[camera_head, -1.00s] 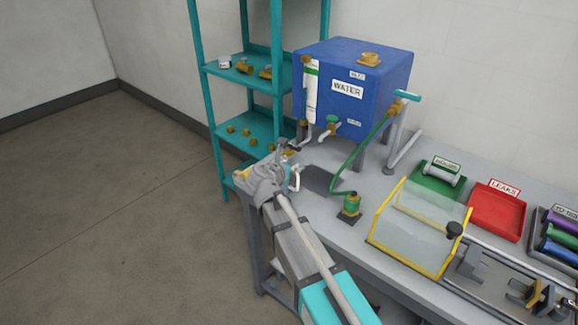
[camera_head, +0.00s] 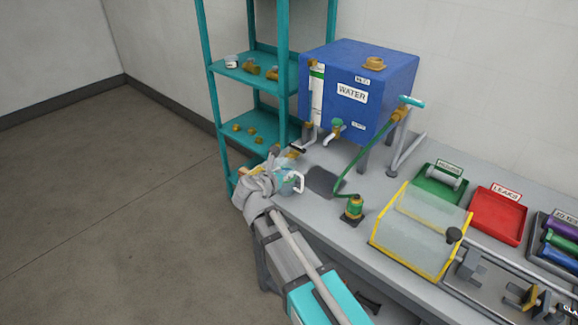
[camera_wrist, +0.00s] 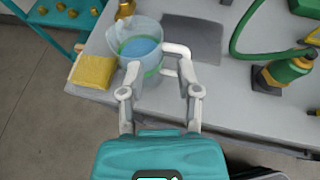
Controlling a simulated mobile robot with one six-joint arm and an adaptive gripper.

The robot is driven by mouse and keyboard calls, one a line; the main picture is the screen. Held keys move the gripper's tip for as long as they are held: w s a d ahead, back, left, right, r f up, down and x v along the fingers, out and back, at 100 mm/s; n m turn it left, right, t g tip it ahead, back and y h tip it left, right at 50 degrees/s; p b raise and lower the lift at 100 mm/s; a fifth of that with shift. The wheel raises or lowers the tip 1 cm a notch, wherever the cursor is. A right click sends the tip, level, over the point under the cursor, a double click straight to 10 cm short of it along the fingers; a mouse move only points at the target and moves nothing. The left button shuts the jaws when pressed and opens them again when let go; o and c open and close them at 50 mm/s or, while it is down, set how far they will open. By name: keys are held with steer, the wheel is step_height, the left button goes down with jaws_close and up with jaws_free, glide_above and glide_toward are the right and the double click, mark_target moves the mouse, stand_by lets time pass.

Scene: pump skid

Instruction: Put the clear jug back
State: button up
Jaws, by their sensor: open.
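The clear jug (camera_head: 288,184) stands on the bench's left end, left of a dark grey mat (camera_head: 323,181). In the wrist view the jug (camera_wrist: 138,50) is upright, with blue and green showing in it and a white handle (camera_wrist: 178,50) on its right side. My gripper (camera_wrist: 160,78) is open, its two fingers apart on the near side of the jug, the right fingertip close to the handle. I cannot tell whether it touches. In the head view my gripper (camera_head: 270,184) is at the jug's left, partly hiding it. The mat (camera_wrist: 193,37) is bare.
A yellow sponge (camera_wrist: 93,70) lies left of the jug at the bench edge. The blue water tank (camera_head: 355,85) with its tap (camera_head: 333,133) stands behind. A green-and-brass fitting (camera_head: 352,208) with a green hose is to the right. A teal shelf (camera_head: 250,138) stands at left.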

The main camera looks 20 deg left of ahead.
steer(key=shift+p+v, duration=0.5)
steer(key=shift+v, duration=1.4)
steer(key=shift+s, duration=0.1)
